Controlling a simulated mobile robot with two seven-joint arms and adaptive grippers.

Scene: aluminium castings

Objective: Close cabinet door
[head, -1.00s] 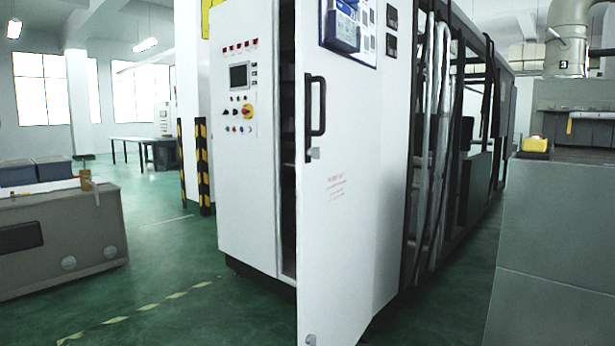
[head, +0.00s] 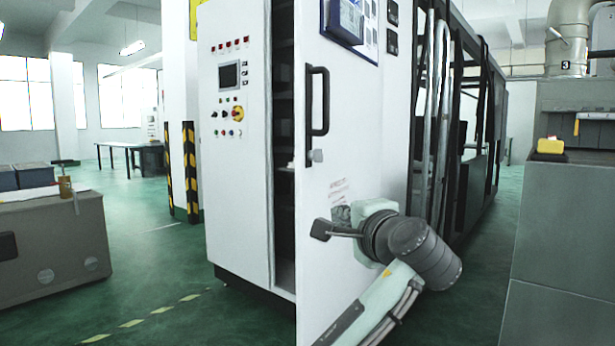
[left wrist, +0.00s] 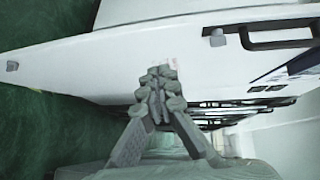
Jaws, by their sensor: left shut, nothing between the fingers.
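The white cabinet door (head: 356,130) stands ajar in the head view, with a dark gap to its left showing the cabinet (head: 235,150) inside. The door has a black vertical handle (head: 317,100) and a small grey latch below it. My left gripper (head: 341,214) is at the door's outer face, below the handle, partly hidden by its own wrist. In the left wrist view, the shut, empty fingers (left wrist: 158,84) point at the door's white face (left wrist: 130,55). I cannot tell whether they touch it. The handle (left wrist: 265,40) is at upper right there. My right gripper is out of view.
A grey machine block (head: 560,230) with a yellow item on top stands at right. A grey-brown box (head: 50,245) is at left. Striped posts (head: 190,170) stand behind the cabinet.

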